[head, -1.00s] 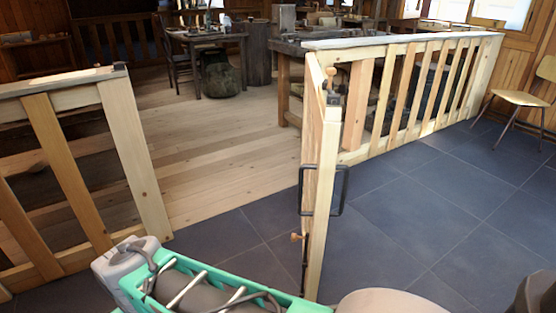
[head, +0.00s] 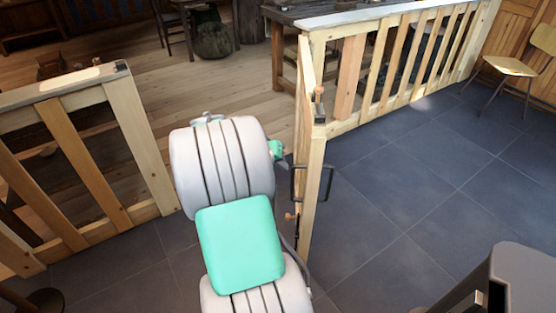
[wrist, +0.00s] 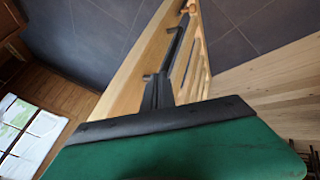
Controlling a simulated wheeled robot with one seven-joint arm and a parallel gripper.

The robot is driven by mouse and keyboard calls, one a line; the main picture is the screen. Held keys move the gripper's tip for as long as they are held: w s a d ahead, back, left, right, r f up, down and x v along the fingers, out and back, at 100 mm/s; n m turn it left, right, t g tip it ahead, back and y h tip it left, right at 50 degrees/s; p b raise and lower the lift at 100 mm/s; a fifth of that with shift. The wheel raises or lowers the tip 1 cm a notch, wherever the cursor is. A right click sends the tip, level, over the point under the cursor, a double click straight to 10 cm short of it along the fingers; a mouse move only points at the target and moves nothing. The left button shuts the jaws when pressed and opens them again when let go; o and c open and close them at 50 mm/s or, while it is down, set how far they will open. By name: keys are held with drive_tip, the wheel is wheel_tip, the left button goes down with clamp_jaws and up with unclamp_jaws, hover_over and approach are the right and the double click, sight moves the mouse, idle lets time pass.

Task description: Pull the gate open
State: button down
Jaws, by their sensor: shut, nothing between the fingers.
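The gate (head: 309,190) is a pale wooden leaf, seen nearly edge-on in the head view. It stands at an angle to the slatted railing behind it, and floor shows between it and the left railing. Its dark loop handle (head: 329,183) sticks out from the end post, and a small wooden peg sits lower on the post. In the wrist view the gate (wrist: 140,62) runs up the middle with a dark bar along it, apparently the handle (wrist: 178,42). My gripper (wrist: 160,92) is shut and empty, close to it; contact is unclear. My arm hides it in the head view.
A left railing (head: 135,135) stands beside the opening. A right railing (head: 385,75) runs back from the gate. Dark tiled floor (head: 420,190) lies clear to the right, with a chair (head: 510,68) beyond. A table (head: 285,15) stands behind on the plank floor.

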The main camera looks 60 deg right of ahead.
drive_tip(key=s+d+f, duration=0.3)
drive_tip(key=s+d, duration=0.1)
drive_tip(key=shift+s+f, duration=0.15)
drive_tip(key=shift+s, duration=0.15)
drive_tip(key=shift+d, duration=0.15)
